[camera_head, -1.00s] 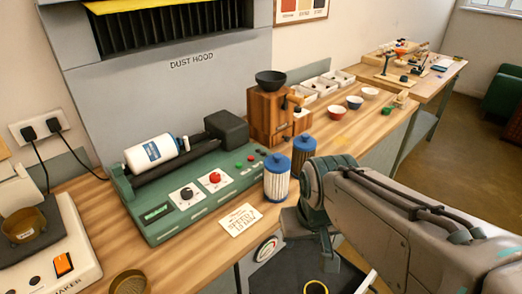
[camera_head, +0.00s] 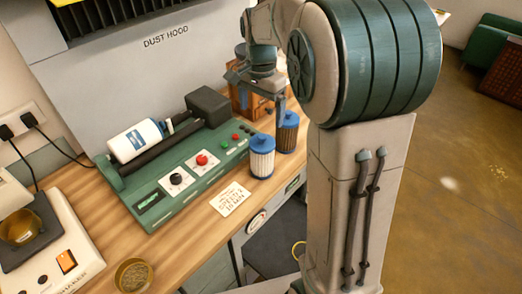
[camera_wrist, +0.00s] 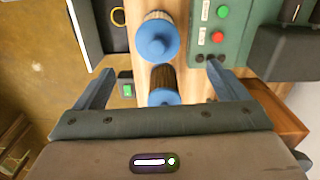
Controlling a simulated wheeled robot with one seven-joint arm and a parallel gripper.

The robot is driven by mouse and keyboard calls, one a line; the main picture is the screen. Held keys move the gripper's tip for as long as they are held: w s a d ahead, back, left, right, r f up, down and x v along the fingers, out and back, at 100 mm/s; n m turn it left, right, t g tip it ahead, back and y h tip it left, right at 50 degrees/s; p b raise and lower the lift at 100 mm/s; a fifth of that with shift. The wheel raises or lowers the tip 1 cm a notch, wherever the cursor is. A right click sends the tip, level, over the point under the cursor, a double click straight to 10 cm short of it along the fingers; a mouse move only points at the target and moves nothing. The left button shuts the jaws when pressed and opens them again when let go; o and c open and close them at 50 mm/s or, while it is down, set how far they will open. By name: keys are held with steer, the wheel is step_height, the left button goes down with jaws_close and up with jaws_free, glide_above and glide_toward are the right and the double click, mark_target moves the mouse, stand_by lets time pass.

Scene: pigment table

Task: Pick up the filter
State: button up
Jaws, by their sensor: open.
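Two filters with blue caps stand upright side by side at the bench's front edge. One is white and pleated (camera_head: 261,163), and it also shows at the top of the wrist view (camera_wrist: 157,38). The other is dark brown (camera_head: 287,139), just behind and right of the white one. In the wrist view the dark filter (camera_wrist: 162,78) lies between my open fingers. My gripper (camera_wrist: 160,72) is empty and appears above the dark filter. In the head view a finger overlaps the dark filter's cap; I cannot tell whether they touch.
A green roller machine (camera_head: 180,170) with buttons stands left of the filters. A wooden grinder (camera_head: 243,98) is behind, partly hidden by my arm. A paper card (camera_head: 230,199) lies in front of the machine. An open drawer (camera_head: 272,245) sits below the bench edge.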

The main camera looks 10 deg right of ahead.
mark_target(262, 146)
step_height(262, 146, down, 8)
steer(key=shift+p, duration=0.3)
steer(key=shift+s+d+f+p, duration=0.1)
steer(key=shift+f+p, duration=0.25)
steer(key=shift+f, duration=1)
steer(key=shift+s+f+p, duration=0.1)
steer(key=shift+f+p, duration=0.2)
steer(key=shift+f, duration=1.05)
steer(key=c, duration=1.2)
steer(key=shift+o, duration=0.2)
